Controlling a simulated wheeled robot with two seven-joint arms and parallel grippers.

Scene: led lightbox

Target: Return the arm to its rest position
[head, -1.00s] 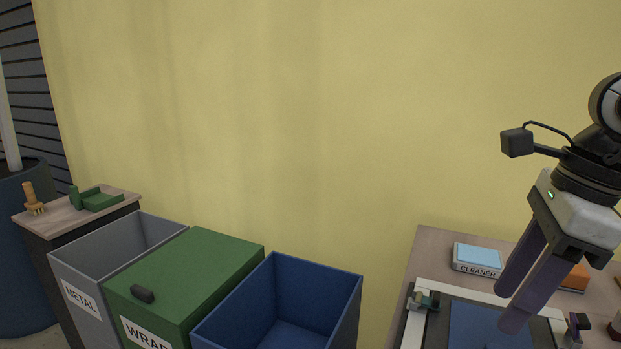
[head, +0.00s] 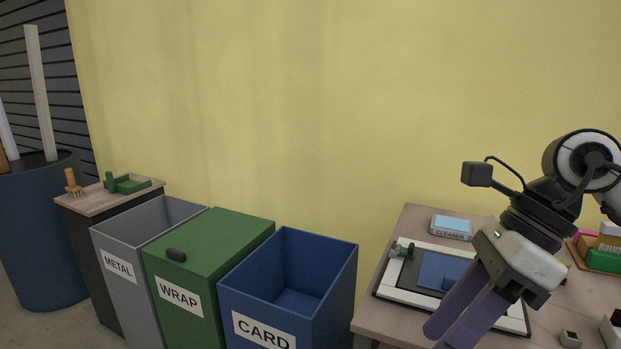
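My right arm comes in from the right. Its gripper (head: 445,335) points down and to the left with two purple fingers, in front of the near side of the table (head: 395,290). The fingers stand apart and I see nothing between them; their tips are near the bottom edge of the picture. The fingers and wrist hide part of the lightbox panel (head: 395,293), a white-framed board with a blue sheet (head: 432,270) on it. My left gripper is not in view.
Metal (head: 115,240), wrap (head: 210,245) and card (head: 325,285) bins stand left of the table. The card bin is open and close to the table edge. A cleaner box (head: 451,226) sits at the table's back. A small cube (head: 570,338) lies at the front right.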

